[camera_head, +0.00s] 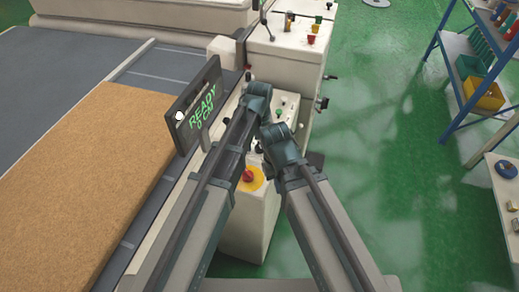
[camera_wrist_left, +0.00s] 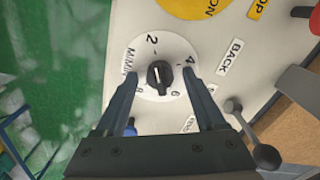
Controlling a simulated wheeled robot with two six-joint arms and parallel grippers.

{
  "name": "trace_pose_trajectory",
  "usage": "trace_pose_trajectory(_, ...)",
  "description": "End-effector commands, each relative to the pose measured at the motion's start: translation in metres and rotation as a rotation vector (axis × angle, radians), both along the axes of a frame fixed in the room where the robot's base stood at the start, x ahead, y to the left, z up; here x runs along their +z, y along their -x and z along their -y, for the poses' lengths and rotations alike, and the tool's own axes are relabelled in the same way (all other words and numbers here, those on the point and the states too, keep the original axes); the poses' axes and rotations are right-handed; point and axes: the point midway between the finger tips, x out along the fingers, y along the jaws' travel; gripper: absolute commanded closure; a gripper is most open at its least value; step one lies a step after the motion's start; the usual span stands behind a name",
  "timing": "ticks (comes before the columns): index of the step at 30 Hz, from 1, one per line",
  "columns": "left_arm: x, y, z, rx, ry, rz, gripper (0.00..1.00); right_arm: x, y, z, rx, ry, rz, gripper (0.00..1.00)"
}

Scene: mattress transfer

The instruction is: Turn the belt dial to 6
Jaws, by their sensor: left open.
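The belt dial (camera_wrist_left: 160,74) shows in the left wrist view as a black knob on a round white disc marked 2, 4, 6 and 8. The pale mark on the knob seems to face toward the 2, though it is small. My left gripper (camera_wrist_left: 159,83) is open, with one finger on each side of the knob. Contact cannot be told. In the head view my left wrist (camera_head: 257,95) is over the control box (camera_head: 250,225), and the dial is hidden there. My right wrist (camera_head: 277,140) is beside it; its fingers are not clear.
A black ball-ended lever (camera_wrist_left: 265,155) is close to the left gripper. A display (camera_head: 195,108) reading READY 0 CM stands left of the arms. A red stop button (camera_head: 248,175) on yellow is below. A brown mattress (camera_head: 95,175) lies at left.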

Motion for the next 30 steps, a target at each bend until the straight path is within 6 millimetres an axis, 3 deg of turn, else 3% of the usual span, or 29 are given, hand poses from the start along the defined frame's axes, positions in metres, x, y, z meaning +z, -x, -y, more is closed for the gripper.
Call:
trace_pose_trajectory(8,-0.0007,0.0,0.0,0.0,0.0,0.0,0.3,-0.0007,0.0,0.0001,0.0,0.0,0.0,1.0)
trace_pose_trajectory(20,-0.0008,0.0,0.0,0.0,0.0,0.0,1.0,-0.0008,0.0001,0.0,0.0,0.0,0.0,1.0)
trace_pose_trajectory(30,-0.0008,0.0001,0.0,-0.037,0.0,0.0,1.0,-0.0008,0.0001,0.0,0.0,0.0,0.0,1.0)
